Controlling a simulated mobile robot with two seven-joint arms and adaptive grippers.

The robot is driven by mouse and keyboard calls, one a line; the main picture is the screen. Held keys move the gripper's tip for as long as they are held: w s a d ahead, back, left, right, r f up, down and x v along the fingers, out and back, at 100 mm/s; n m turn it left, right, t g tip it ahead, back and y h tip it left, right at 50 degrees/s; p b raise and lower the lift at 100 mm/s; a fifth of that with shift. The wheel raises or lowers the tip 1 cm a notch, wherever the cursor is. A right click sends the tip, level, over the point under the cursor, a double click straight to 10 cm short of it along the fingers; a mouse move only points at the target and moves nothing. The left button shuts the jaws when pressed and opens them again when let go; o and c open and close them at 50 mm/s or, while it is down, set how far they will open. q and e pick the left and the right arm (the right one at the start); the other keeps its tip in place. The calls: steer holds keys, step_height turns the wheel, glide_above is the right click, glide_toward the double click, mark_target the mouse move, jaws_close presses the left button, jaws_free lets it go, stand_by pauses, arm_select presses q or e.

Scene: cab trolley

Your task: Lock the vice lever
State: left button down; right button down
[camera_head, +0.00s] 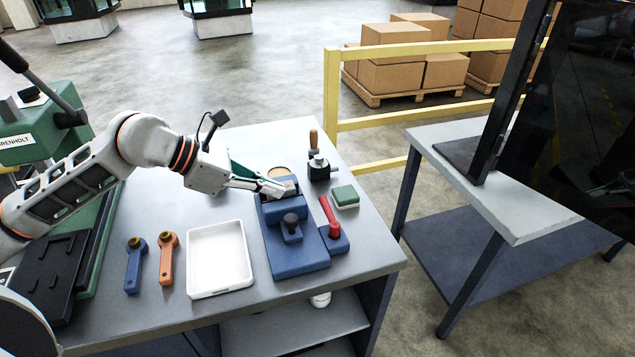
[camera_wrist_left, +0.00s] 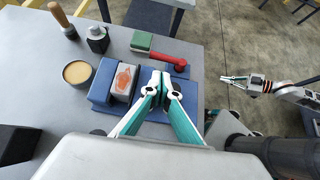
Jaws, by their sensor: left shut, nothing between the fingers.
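The blue vice (camera_head: 290,262) stands on the workbench, with a dark round knob (camera_head: 290,219) on its front half. Its red lever (camera_head: 327,211) is on the right side, pointing back and left from its pivot; it also shows in the left wrist view (camera_wrist_left: 158,56). A grey block with an orange mark (camera_wrist_left: 124,78) sits between the vice jaws. My left gripper (camera_head: 280,188) is shut and empty, over the vice's jaw end and apart from the lever. My right gripper (camera_wrist_left: 232,80) shows small in the left wrist view, beyond the bench edge; its opening is unclear.
A green-topped block (camera_head: 345,196) lies behind the lever, close to it. A white tray (camera_head: 219,258), an orange wrench (camera_head: 167,262) and a blue one (camera_head: 134,268) lie left.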

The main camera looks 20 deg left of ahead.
arm_select(q)
steer(key=p, duration=0.2)
glide_toward(323, 203)
steer(key=x, duration=0.4)
steer(key=shift+d+f, duration=0.2)
steer(key=shift+f, duration=0.05)
steer(key=shift+x, duration=0.8)
steer(key=shift+f+b, duration=0.1)
steer(key=shift+b, duration=0.2)
steer(key=shift+w+m+g+b, duration=0.25)
steer(key=shift+m+g+b, duration=0.05)
steer(key=shift+m, duration=0.1)
steer(key=shift+w+d+m+g+h+b, duration=0.15)
steer(key=shift+m+g+h+b, duration=0.15)
steer(key=shift+b, duration=0.1)
